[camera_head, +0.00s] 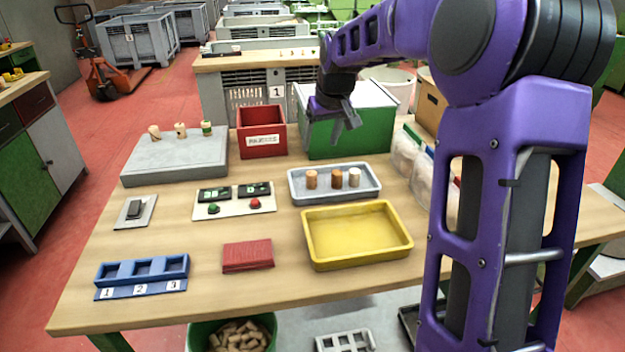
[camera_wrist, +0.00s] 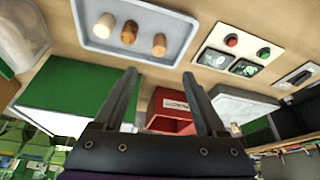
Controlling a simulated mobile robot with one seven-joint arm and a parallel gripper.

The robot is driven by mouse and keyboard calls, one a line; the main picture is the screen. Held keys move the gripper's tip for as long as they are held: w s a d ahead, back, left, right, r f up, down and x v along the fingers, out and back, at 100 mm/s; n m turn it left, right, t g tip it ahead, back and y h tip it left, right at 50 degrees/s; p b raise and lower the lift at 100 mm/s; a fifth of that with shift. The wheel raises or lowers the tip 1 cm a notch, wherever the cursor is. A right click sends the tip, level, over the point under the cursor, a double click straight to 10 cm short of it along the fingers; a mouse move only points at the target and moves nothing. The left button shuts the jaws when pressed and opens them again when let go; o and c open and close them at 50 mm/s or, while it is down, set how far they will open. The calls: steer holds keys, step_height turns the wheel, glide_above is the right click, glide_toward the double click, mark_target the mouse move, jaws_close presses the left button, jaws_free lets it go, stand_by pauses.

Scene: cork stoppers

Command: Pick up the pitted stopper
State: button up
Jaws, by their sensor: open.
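Three stoppers stand in the grey tray (camera_head: 375,194). The left one (camera_head: 311,179) is tan-orange, the middle one (camera_head: 337,178) is darker brown, and the right one (camera_head: 354,177) is pale. In the wrist view the order is reversed: pale stopper (camera_wrist: 104,25), middle stopper (camera_wrist: 129,32) with a blotchy, rough-looking surface, and plain tan stopper (camera_wrist: 159,44). Pits are too small to confirm. My gripper (camera_head: 346,128) is open and empty, above and behind the tray, apart from the stoppers. Its spread fingers also show in the wrist view (camera_wrist: 159,75).
A yellow tray (camera_head: 357,232) lies in front of the grey tray. A red bin (camera_head: 261,138) and green box (camera_head: 372,132) stand behind. Left are a button panel (camera_head: 234,201) and a grey block (camera_head: 175,160) bearing three stoppers. Clear bags (camera_head: 408,152) lie right.

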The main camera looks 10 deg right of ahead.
mark_target(312, 173)
steer(key=b+x, duration=0.2)
steer(key=x, duration=1.3)
steer(key=shift+w+d, duration=0.1)
steer(key=shift+d, duration=0.05)
jaws_close()
